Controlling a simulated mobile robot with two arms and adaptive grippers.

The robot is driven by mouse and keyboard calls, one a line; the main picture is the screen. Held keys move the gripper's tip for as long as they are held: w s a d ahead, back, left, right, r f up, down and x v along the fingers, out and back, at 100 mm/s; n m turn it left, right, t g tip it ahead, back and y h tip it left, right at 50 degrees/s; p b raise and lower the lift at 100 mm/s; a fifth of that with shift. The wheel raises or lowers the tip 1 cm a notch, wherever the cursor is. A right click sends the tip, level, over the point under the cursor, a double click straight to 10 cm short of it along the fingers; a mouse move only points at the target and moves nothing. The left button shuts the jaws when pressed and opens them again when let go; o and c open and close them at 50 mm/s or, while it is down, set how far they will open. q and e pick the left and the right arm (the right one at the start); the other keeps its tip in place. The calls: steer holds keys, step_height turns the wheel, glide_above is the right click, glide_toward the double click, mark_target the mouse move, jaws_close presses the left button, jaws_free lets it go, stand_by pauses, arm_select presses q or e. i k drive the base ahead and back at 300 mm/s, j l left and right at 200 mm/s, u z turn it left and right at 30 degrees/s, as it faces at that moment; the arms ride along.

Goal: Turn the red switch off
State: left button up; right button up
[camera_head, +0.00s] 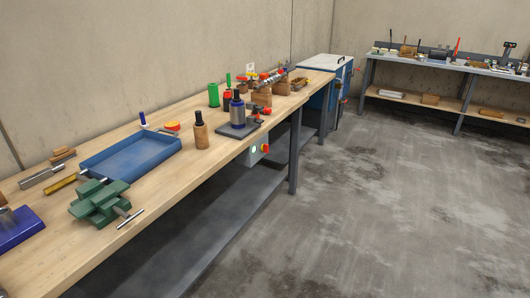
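A small red switch (265,148) sits on the front of a grey control box (254,158) mounted under the front edge of the wooden workbench (190,165). A pale round button (254,149) is to the left of the switch on the same box. The switch is too small to tell which position it is in. Neither of my grippers is in view.
A green vise (101,202) and a blue tray (130,156) lie on the bench, left of the box. Bottles and tools stand above and behind it. A bench leg (295,150) stands right of the box. The concrete floor (390,190) in front is clear.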

mark_target(264, 147)
steer(key=i+u, duration=0.1)
steer(key=u, duration=0.2)
steer(key=i+l+u, duration=0.25)
steer(key=i+u, duration=0.15)
steer(key=i+l+u, duration=0.4)
steer(key=k, duration=0.05)
